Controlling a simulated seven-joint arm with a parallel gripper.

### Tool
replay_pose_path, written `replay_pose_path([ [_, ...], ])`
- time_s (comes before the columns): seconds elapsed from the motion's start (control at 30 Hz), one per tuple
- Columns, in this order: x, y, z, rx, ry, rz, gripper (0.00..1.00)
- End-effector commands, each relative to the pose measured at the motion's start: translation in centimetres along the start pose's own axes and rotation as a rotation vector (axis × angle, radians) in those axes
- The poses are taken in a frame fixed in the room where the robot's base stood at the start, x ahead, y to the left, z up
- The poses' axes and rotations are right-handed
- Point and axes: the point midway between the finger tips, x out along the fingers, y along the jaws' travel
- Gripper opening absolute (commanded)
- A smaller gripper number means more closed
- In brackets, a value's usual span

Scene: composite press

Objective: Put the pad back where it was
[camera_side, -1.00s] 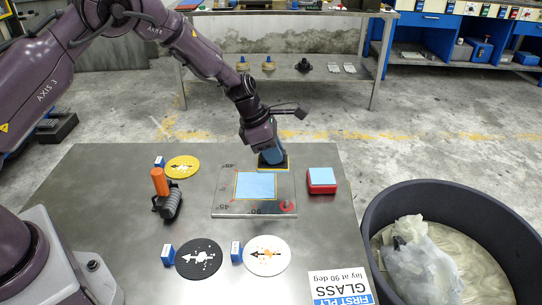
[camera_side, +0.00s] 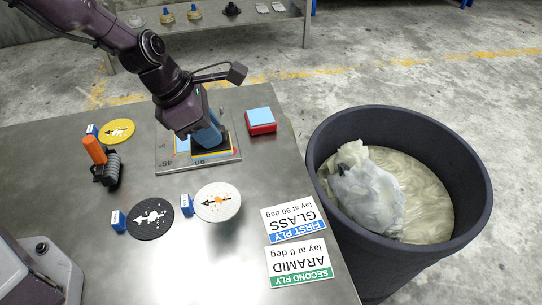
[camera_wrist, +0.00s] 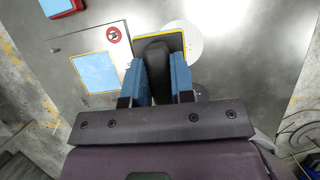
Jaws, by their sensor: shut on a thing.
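The pad (camera_wrist: 177,43) is a dark plate with a yellow edge and a black upright handle (camera_wrist: 156,72). My gripper (camera_wrist: 158,60) has its blue fingers shut on that handle. In the side view my gripper (camera_side: 208,138) is over the right part of the metal lay-up plate (camera_side: 168,166), hiding much of the pad. A light blue square with a yellow border (camera_wrist: 97,72) lies on the plate, left of the pad in the wrist view. I cannot tell whether the pad touches anything beneath it.
A red block with a light blue top (camera_side: 261,128) stands right of the plate. White (camera_side: 218,210), black (camera_side: 150,228) and yellow (camera_side: 117,131) discs and an orange-handled roller (camera_side: 107,172) are on the table. Two ply cards (camera_side: 292,217) lie near a large dark bin (camera_side: 335,215).

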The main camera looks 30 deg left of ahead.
Motion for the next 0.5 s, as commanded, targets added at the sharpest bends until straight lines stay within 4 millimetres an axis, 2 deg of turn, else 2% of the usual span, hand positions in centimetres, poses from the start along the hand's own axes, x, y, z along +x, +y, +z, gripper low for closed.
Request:
replay_pose_path([
  [0.4, 6.7, 3.8, 5.7, -0.01, -0.001, 0.007, 0.0],
  [0.5, 9.0, 4.5, 6.3, -0.012, 0.003, 0.005, 0.0],
])
